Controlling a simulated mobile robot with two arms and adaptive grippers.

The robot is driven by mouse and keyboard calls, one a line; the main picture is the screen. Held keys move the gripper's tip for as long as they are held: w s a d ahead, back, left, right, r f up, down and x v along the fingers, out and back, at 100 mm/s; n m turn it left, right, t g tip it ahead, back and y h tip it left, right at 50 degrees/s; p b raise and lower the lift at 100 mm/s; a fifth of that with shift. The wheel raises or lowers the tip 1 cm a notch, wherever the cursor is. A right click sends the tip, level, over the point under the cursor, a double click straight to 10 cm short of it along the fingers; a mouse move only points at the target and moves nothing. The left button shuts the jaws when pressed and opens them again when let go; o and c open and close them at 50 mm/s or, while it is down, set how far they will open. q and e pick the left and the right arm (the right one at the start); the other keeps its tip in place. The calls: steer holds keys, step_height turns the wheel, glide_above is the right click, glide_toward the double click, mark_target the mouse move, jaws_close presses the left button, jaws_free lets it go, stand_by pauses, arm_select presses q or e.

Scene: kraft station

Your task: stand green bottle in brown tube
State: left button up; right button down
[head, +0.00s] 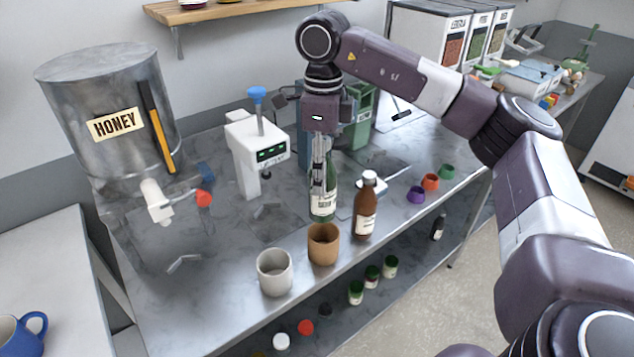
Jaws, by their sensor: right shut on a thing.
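The green bottle (325,205) with a pale label stands upright behind the brown tube in the head view. My right gripper (322,184) comes down from above and is shut on the bottle's upper part, hiding some of its neck. The brown tube (323,245) is upright, open at the top, near the front edge of the metal counter (220,300). The bottle's base is just beyond the tube's far rim; I cannot tell whether it touches the counter. My left gripper is not in view.
A brown bottle (366,208) with a white cap stands close right of the tube. A grey cup (275,272) stands close left. A white device (258,150) and a honey tank (110,110) stand further left. Small coloured caps (431,182) lie to the right.

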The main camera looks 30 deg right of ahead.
mark_target(325, 203)
steer(key=f+b, duration=0.2)
steer(key=s+f+b, duration=0.1)
steer(key=f+b, duration=0.1)
steer(key=f, duration=0.1)
steer(key=shift+s+f, duration=0.1)
steer(key=shift+f+b, duration=0.3)
steer(key=shift+b, duration=0.1)
steer(key=shift+f, duration=0.45)
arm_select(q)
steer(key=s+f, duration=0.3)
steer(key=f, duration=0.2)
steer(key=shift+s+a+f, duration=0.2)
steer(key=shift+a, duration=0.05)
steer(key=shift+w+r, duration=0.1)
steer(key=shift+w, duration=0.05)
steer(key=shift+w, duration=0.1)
arm_select(e)
steer(key=shift+f, duration=0.1)
arm_select(q)
steer(key=shift+b, duration=0.35)
arm_select(e)
steer(key=shift+f, duration=0.15)
